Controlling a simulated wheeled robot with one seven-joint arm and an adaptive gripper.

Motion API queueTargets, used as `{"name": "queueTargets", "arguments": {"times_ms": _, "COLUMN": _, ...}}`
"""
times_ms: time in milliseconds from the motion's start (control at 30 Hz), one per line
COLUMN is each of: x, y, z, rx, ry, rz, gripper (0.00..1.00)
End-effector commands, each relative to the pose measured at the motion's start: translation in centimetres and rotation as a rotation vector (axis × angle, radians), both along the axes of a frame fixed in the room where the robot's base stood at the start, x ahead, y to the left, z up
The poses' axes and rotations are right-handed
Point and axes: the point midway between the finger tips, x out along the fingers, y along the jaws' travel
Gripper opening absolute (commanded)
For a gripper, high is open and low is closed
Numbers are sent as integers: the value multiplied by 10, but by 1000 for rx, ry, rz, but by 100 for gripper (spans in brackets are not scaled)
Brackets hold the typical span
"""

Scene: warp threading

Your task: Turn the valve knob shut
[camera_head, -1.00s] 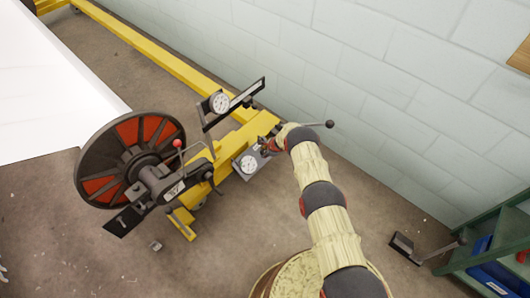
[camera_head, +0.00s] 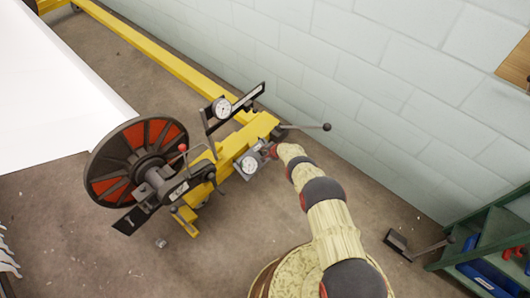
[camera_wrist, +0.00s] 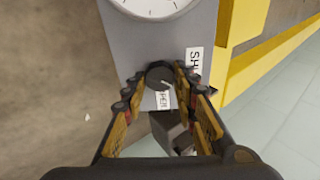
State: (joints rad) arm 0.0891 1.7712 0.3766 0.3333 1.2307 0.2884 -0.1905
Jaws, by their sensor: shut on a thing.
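The valve knob (camera_wrist: 160,76) is a small black round knob with a light pointer line, on a grey panel (camera_wrist: 130,45) in the wrist view. A white label reading SHUT (camera_wrist: 193,62) is to its right, and another label (camera_wrist: 165,100), partly hidden, is just below it. The pointer line slants toward the right, near the SHUT label. My gripper (camera_wrist: 158,82) is shut on the knob, one finger on each side. In the head view my gripper (camera_head: 271,151) is at the panel's right side, and the knob is hidden there.
A round gauge (camera_wrist: 150,5) is above the knob; it also shows in the head view (camera_head: 249,165). A second gauge (camera_head: 222,108), a yellow frame (camera_head: 233,145), a long lever (camera_head: 305,127) and a red-and-black wheel (camera_head: 137,160) are close by. The block wall (camera_head: 390,110) is behind.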

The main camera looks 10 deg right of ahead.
Motion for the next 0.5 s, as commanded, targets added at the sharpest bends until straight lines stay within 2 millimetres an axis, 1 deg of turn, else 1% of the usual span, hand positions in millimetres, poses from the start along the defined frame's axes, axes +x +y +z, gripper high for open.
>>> {"name": "queueTargets", "arguments": {"times_ms": 200, "x": -1, "y": 0, "z": -2, "rx": -94, "ry": -68, "rz": 167, "gripper": 3}}
{"name": "queueTargets", "arguments": {"times_ms": 500, "x": -1, "y": 0, "z": -2, "rx": -207, "ry": -149, "rz": 368, "gripper": 3}}
